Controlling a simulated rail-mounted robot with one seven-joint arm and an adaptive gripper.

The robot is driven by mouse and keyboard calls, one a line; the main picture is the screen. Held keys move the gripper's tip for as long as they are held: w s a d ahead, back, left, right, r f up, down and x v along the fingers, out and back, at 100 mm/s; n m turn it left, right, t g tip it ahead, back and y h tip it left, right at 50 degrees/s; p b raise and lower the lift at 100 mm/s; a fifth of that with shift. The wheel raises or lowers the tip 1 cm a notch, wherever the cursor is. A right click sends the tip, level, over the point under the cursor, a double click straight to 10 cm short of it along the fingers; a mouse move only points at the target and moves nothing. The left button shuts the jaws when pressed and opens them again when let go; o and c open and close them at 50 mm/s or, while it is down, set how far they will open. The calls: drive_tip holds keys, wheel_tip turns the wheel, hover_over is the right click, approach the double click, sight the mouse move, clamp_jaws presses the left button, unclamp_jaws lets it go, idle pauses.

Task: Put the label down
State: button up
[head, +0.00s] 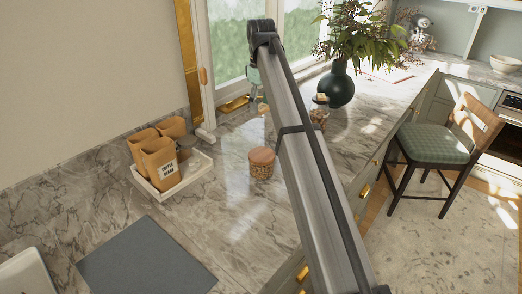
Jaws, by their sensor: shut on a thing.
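My arm reaches across the picture from the lower right to the window. My gripper (254,96) hangs at its far end, small and partly hidden behind the arm, above the far part of the marble counter (215,225). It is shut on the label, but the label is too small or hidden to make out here. A printed white patch shows on the front orange-brown bag (160,163) in the white tray (190,181) at the left.
A wooden-lidded jar (262,164) stands mid-counter. Another jar (319,112) and a dark vase with a plant (336,88) stand right of the arm. A grey mat (147,259) lies at front left. A chair (440,146) stands at the right. Counter between tray and lidded jar is clear.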

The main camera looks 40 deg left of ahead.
sight(261, 154)
wheel_tip(261, 154, down, 17)
drive_tip(key=p, duration=0.4)
drive_tip(key=shift+f, duration=0.15)
drive_tip(key=shift+f, duration=0.15)
drive_tip(key=o, duration=0.8)
wheel_tip(261, 154, up, 12)
drive_tip(key=b, duration=0.3)
drive_tip(key=shift+r, duration=0.2)
